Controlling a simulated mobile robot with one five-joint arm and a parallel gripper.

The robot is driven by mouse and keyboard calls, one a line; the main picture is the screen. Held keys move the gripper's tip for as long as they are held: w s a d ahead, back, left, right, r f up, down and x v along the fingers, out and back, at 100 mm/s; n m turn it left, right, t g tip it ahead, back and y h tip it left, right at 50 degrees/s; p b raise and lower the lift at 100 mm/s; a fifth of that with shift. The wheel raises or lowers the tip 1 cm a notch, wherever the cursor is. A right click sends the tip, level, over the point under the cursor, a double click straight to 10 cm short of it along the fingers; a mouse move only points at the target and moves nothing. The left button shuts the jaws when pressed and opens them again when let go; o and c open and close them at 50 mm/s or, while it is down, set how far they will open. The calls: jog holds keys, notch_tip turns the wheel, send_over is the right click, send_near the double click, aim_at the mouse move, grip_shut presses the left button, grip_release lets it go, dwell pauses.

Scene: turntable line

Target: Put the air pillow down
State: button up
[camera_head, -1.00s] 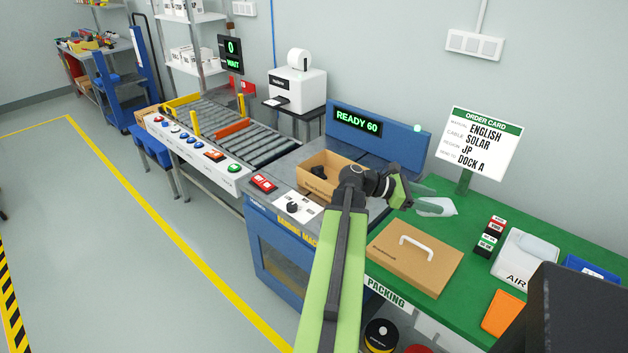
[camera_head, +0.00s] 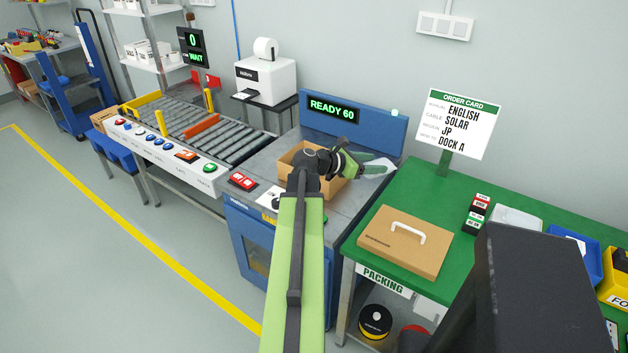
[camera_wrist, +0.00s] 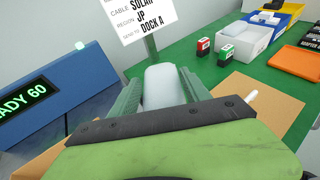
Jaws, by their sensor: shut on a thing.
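My gripper (camera_head: 362,166) is shut on a pale, translucent air pillow (camera_head: 378,168), which sticks out to the right of the fingers in the head view. In the wrist view the air pillow (camera_wrist: 165,88) sits between the two green fingers. The gripper is above the right part of the grey machine top, near the left end of the green packing table (camera_head: 417,181). An open cardboard box (camera_head: 287,160) stands on the machine top, partly hidden behind my arm. Its inside is mostly hidden.
A closed brown box with a white handle (camera_head: 385,252) lies on the packing table. An order card (camera_head: 458,122) stands behind it. A blue panel reading READY 60 (camera_head: 375,127) backs the machine. Labelled blocks (camera_head: 476,214) and a blue bin (camera_head: 575,258) stand to the right.

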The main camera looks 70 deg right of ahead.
jog(key=w+d+n+t+h, duration=0.4)
jog(key=w+d+n+t, duration=0.3)
jog(key=w, duration=0.5)
jog(key=shift+m+g, duration=0.3)
jog(key=shift+m, duration=0.1)
jog(key=shift+w+d+f+b, duration=0.5)
jog(key=shift+w+f+b, duration=1.45)
jog(key=shift+f+b, duration=0.2)
jog(key=shift+w+d+f+b, duration=0.45)
jog(key=shift+w+f+b, duration=1.55)
jog(key=shift+f+b, duration=0.1)
jog(key=shift+w+d+f+b, duration=0.5)
jog(key=shift+w+f+b, duration=1.45)
jog(key=shift+f+b, duration=0.15)
jog(key=o, duration=1.3)
jog(key=shift+r, duration=0.25)
jog(key=shift+w+a+r+p, duration=0.15)
jog(key=shift+a+r+p, duration=0.6)
jog(key=shift+p, duration=0.25)
jog(key=p+v, duration=0.2)
jog(key=v, duration=0.8)
jog(key=shift+a+p, duration=0.15)
jog(key=shift+p, duration=0.2)
